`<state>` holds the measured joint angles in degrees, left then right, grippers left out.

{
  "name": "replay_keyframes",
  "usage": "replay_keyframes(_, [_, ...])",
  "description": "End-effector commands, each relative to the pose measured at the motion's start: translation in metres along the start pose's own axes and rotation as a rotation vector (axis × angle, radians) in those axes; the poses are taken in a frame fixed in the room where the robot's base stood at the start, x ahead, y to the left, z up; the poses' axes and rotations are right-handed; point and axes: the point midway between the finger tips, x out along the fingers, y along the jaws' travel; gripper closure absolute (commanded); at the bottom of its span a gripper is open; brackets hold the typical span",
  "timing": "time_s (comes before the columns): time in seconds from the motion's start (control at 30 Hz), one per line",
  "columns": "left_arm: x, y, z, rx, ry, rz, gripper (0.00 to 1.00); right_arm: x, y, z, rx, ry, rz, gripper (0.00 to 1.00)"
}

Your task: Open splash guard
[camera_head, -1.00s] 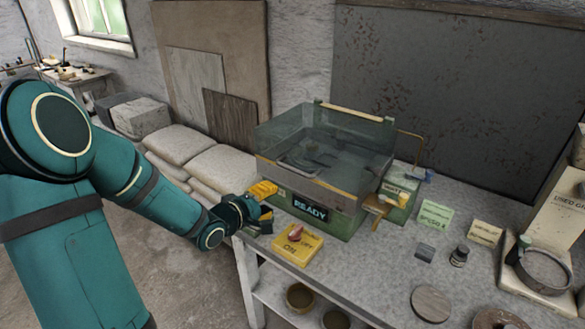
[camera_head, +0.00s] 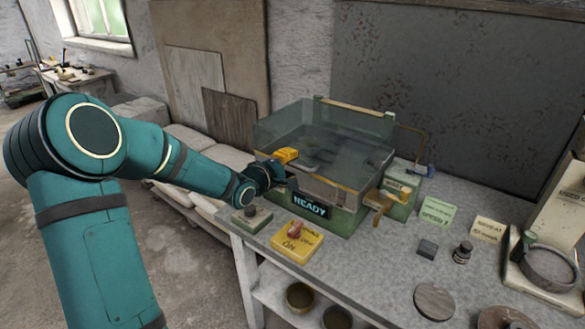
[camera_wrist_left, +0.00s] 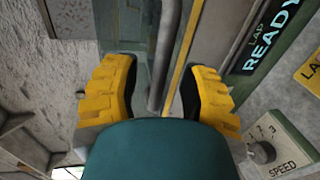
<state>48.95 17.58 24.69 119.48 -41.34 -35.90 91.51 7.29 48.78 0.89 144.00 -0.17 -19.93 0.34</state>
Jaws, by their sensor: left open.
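The splash guard (camera_head: 345,150) is a clear, box-like cover on the green machine (camera_head: 345,220), which bears a READY sign. A light strip runs along the guard's top back edge. My left gripper (camera_head: 288,164) is at the front left corner of the guard. In the left wrist view the gripper (camera_wrist_left: 160,72) has its yellow fingers apart, with a grey bar (camera_wrist_left: 167,45) showing between them. I cannot tell whether the fingers touch the bar. My right gripper is not in view.
A yellow switch box (camera_head: 297,242) and a speed knob box (camera_head: 251,217) stand before the machine on the grey table. Cards, a small jar (camera_head: 462,252) and a round disc (camera_head: 434,302) lie to the right. Pale sacks (camera_head: 215,165) are stacked behind my left arm.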

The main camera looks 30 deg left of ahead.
Motion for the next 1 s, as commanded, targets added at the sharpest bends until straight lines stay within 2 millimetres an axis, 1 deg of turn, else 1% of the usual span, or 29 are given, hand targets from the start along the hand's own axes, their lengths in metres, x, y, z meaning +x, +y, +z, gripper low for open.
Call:
replay_keyframes(0.03, [0.0061,-0.0008,0.0005,-0.001,-0.001,0.0,0.57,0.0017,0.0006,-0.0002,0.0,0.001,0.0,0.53])
replay_keyframes(0.2, [0.0148,0.0001,0.0001,-0.001,0.0,0.0,0.57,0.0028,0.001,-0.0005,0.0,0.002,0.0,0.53])
replay_keyframes(0.5, [0.0156,0.0001,0.0,-0.001,0.0,-0.001,0.57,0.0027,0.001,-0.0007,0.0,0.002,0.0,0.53])
replay_keyframes(0.57, [0.0156,0.0001,0.0,-0.001,0.0,-0.001,0.78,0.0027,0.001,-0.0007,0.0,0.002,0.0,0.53])
replay_keyframes(0.6, [0.0156,0.0001,0.0,-0.001,0.0,-0.001,0.92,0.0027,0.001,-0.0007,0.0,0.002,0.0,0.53])
replay_keyframes(0.63, [0.0155,0.0001,0.0,-0.001,0.0,-0.001,1.0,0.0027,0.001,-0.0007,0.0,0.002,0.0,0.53])
replay_keyframes(0.87, [0.0153,0.0006,0.0003,0.0,0.0,-0.002,1.0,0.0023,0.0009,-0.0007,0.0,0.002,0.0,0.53])
replay_keyframes(1.0, [0.014,0.0055,0.0031,0.001,0.0,-0.011,1.0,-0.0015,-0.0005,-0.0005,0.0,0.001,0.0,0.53])
